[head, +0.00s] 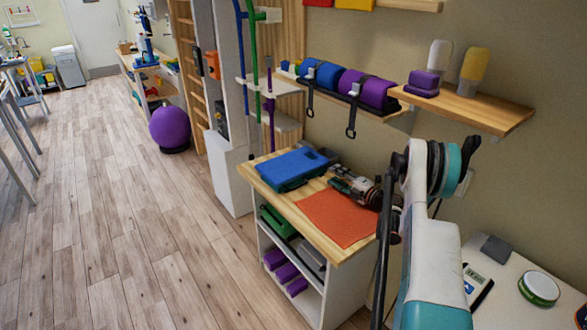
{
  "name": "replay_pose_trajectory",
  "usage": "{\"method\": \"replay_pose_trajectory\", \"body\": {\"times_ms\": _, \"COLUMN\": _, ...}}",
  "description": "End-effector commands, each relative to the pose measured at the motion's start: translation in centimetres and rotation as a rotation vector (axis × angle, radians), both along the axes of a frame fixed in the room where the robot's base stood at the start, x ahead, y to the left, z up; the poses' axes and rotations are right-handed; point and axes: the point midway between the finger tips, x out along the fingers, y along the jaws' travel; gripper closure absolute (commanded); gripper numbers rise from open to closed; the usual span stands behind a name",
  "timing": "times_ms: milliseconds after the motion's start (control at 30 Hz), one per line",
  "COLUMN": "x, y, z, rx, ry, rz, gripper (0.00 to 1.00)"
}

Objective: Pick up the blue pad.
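A flat blue object (289,169), the only large blue item on the wooden top of the white shelf unit (258,184), lies at that top's far end. It looks thick and case-like, and I cannot tell for sure that it is the pad. A smaller dark blue piece (326,155) shows at its right. My gripper (338,178) is low over the wooden top, to the right of the blue object and beside the orange mat. It appears apart from the large blue object. Its fingers are small and dark here, so their opening is unclear.
An orange mat (338,218) covers the near part of the top. Above, wall shelves (465,107) hold purple and blue rolls (368,88) with hanging straps. A white table (515,300) stands at right. A purple ball (170,126) and open wooden floor (100,230) are left.

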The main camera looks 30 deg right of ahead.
Motion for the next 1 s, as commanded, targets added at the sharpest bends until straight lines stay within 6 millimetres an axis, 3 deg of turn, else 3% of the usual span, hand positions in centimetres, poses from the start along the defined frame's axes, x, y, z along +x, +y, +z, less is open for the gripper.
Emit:
{"method": "replay_pose_trajectory", "body": {"times_ms": 367, "x": 2.6, "y": 0.9, "z": -0.1, "rx": 0.000, "ry": -0.001, "rz": 0.002, "gripper": 0.62}}
{"method": "replay_pose_trajectory", "body": {"times_ms": 633, "x": 6.0, "y": 2.0, "z": -0.1, "rx": 0.000, "ry": -0.001, "rz": 0.001, "gripper": 0.62}}
{"method": "replay_pose_trajectory", "body": {"times_ms": 867, "x": 6.4, "y": 2.0, "z": 0.2, "rx": 0.000, "ry": -0.001, "rz": -0.001, "gripper": 0.62}}
{"method": "replay_pose_trajectory", "body": {"times_ms": 900, "x": 6.4, "y": 2.0, "z": 0.2, "rx": 0.000, "ry": -0.001, "rz": -0.001, "gripper": 0.64}}
{"method": "replay_pose_trajectory", "body": {"times_ms": 1000, "x": 6.4, "y": 2.0, "z": 0.1, "rx": 0.000, "ry": -0.001, "rz": 0.000, "gripper": 0.87}}
